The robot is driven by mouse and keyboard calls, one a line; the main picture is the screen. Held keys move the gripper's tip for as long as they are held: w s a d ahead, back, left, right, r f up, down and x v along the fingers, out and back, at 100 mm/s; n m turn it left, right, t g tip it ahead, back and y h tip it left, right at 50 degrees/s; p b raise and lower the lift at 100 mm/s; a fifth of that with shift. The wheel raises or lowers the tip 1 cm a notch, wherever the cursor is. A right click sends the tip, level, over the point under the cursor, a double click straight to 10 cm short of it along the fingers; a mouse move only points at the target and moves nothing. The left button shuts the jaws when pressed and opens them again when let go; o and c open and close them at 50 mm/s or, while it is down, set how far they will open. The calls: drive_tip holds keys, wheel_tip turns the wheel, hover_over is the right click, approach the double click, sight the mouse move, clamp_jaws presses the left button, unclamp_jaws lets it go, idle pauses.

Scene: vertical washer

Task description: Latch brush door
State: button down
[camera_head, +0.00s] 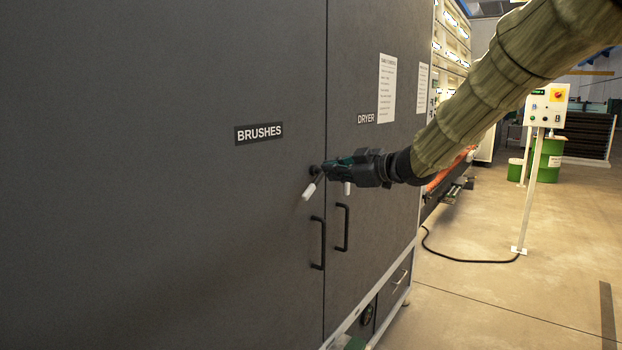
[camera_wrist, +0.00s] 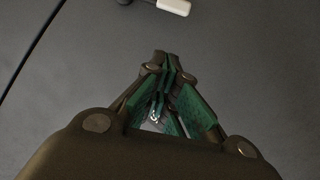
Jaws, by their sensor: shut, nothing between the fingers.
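The brush door (camera_head: 200,180) is the dark grey panel marked BRUSHES (camera_head: 259,133); it looks flush with the dryer door (camera_head: 375,200). Its latch (camera_head: 309,191) has a white grip that slants down and left from a dark pivot near the seam. My gripper (camera_head: 326,168) is beside the latch's pivot and partly covers that area. In the wrist view, my gripper's green-padded fingers (camera_wrist: 167,60) are shut and empty. A white latch grip (camera_wrist: 174,6) shows at the top edge, apart from the fingertips in the picture and partly cut off.
A second white grip (camera_head: 347,188) hangs straight down on the dryer door. Black pull handles (camera_head: 317,243) and (camera_head: 342,228) stand out below. A control box on a post (camera_head: 547,106) and a green drum (camera_head: 548,160) stand at the right. The floor (camera_head: 480,300) there is mostly clear.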

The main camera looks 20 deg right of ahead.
drive_tip(key=shift+r, duration=0.3)
drive_tip(key=p+x, duration=0.3)
drive_tip(key=x, duration=0.7)
drive_tip(key=shift+w, duration=0.1)
drive_tip(key=shift+w+d+f+p, duration=0.25)
drive_tip(key=shift+d+f+p, duration=0.1)
drive_tip(key=shift+f, duration=0.25)
drive_tip(key=shift+w+d+f+p, duration=0.25)
drive_tip(key=shift+f+p, duration=0.1)
drive_tip(key=shift+f, duration=0.2)
drive_tip(key=shift+w+d+f, duration=0.1)
drive_tip(key=shift+d+f, duration=0.1)
drive_tip(key=shift+f, duration=0.4)
drive_tip(key=shift+d, duration=0.1)
